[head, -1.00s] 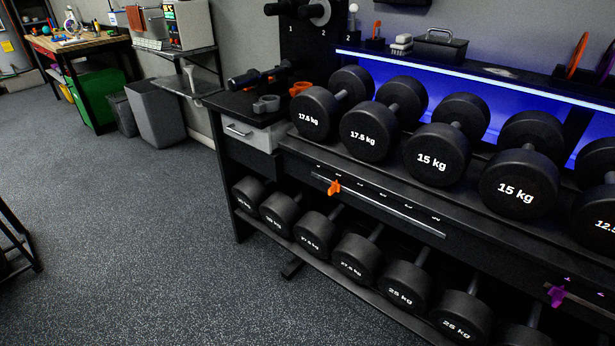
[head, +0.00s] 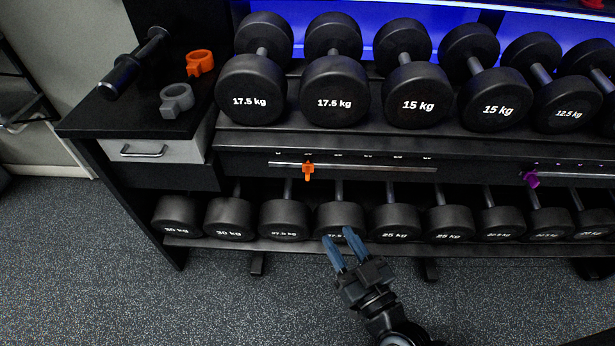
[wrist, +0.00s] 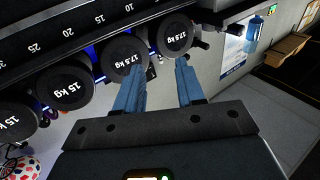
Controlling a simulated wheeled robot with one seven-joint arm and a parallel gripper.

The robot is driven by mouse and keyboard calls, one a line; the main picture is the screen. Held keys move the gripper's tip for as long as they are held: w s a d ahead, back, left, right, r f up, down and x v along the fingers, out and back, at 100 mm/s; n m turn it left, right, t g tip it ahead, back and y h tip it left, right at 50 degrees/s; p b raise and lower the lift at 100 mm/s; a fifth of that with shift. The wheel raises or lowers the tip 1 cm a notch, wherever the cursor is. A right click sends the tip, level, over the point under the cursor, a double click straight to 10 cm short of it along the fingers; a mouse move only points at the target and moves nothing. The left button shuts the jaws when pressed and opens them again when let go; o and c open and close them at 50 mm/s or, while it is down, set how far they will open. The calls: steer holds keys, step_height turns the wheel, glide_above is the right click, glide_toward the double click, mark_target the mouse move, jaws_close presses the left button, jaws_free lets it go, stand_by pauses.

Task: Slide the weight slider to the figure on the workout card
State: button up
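An orange slider (head: 308,170) sits on a pale horizontal rail (head: 380,168) on the rack's front, left of the rail's middle. Small marks above this rail are too small to read in the head view. A purple slider (head: 531,178) sits on a second rail at the right. My gripper (head: 338,237) is low in front of the lower dumbbell row, below and right of the orange slider and apart from it. In the wrist view its two blue fingers (wrist: 158,64) are spread with nothing between them. That view shows figures such as 20 (wrist: 81,29) on a dark strip. I cannot identify the workout card.
Upper dumbbells (head: 334,90) overhang above the rails; lower dumbbells (head: 228,218) line the shelf below. A drawer unit (head: 180,152) with grey (head: 176,100) and orange (head: 200,63) clamps on top stands at the left. The floor (head: 230,300) in front is clear.

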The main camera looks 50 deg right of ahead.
mark_target(307, 178)
steer(key=shift+w+d+f+m+g+h+b, duration=0.1)
steer(key=shift+w+d+f+m+g+h, duration=0.95)
steer(key=shift+w+d, duration=1.75)
steer(key=shift+w+d+f+m+g+h+b, duration=0.1)
steer(key=shift+w+d+f+m+g+h, duration=1)
steer(key=shift+w, duration=2.75)
steer(key=shift+w+d+f+m+g+h+b, duration=0.1)
steer(key=shift+w+d+f+m+g+h, duration=0.85)
steer(key=shift+w+d, duration=2.05)
steer(key=shift+w+a+f+n+h, duration=0.3)
steer(key=shift+w+a+f, duration=0.05)
jaws_close()
